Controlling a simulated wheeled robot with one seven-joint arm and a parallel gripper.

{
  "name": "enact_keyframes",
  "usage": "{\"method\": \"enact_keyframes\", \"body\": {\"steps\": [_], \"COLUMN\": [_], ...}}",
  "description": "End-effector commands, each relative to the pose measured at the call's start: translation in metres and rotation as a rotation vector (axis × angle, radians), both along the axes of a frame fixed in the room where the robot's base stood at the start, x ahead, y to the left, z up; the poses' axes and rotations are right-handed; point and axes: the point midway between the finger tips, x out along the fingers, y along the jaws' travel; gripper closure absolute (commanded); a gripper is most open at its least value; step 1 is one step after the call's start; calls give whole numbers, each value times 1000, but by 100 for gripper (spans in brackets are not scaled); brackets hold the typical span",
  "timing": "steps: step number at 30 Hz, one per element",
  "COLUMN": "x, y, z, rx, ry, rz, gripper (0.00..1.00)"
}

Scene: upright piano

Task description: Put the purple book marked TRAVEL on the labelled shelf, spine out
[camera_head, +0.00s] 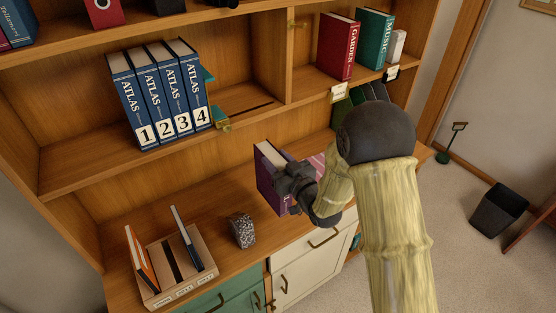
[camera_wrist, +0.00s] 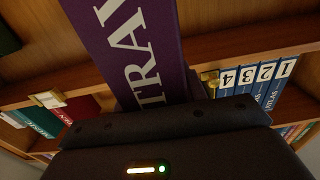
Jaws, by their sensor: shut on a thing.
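The purple book (camera_head: 266,182) is held above the lower counter, in front of the shelf unit, pages edge facing up. My gripper (camera_head: 292,185) is shut on it from the right side. The upper right shelf compartment holds the red GARDEN book (camera_head: 338,46) and the green MUSIC book (camera_head: 374,38), upright with spines out. Cream labels hang on its front edge, one below GARDEN (camera_head: 338,92) and one below MUSIC (camera_head: 390,73); their text is unreadable.
Blue ATLAS volumes (camera_head: 160,95) stand in the left compartment, with a brass-coloured fitting (camera_head: 222,122) beside them. A vertical divider (camera_head: 271,55) separates the compartments. A speckled block (camera_head: 243,231) and a wooden slotted holder (camera_head: 180,268) with thin books sit on the counter.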

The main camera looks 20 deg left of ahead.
Motion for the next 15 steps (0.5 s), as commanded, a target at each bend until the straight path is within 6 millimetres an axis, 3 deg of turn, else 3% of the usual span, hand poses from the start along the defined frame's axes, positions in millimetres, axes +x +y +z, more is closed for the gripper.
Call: {"method": "enact_keyframes", "body": {"steps": [8, 15], "x": [8, 26], "y": [-14, -58], "z": [-3, -18], "rx": [3, 1], "ry": [-3, -1], "rz": [-40, -156], "gripper": [100, 100]}}
